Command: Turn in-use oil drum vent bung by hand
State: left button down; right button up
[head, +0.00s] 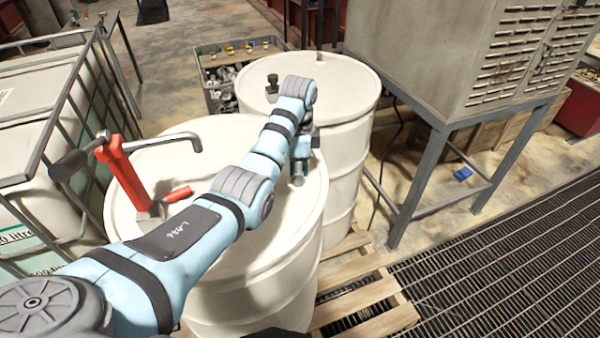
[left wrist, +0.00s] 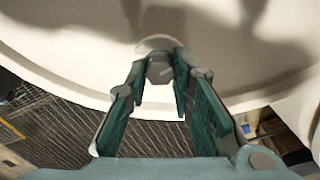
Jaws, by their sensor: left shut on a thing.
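The front white drum (head: 235,130) carries a red hand pump (head: 122,172) with a bent grey spout on its lid. My left arm reaches across this drum, and my left gripper (head: 298,178) points down at the right side of the lid, near the rim. In the left wrist view, the green fingers of my left gripper (left wrist: 160,80) are closed around a small grey vent bung (left wrist: 160,68) on the pale drum lid (left wrist: 75,45). The fingers cover the bung's sides. In the head view I cannot clearly tell the bung from the fingertips. My right gripper is not in view.
A second white drum (head: 335,85) stands close behind, with a dark fitting (head: 272,88) on its lid. A caged white tank (head: 35,120) is at left. A grey cabinet (head: 450,60) on legs is at right. A wooden pallet (head: 365,305) and floor grating (head: 480,280) lie at lower right.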

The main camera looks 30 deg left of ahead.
pick_arm(q)
jog(key=shift+w+r+m, duration=0.1)
jog(key=shift+r+m, duration=0.1)
jog(key=shift+m, duration=0.7)
jog(key=c, duration=1.6)
grip_release()
jog(key=shift+o, duration=1)
jog(key=shift+f, duration=0.1)
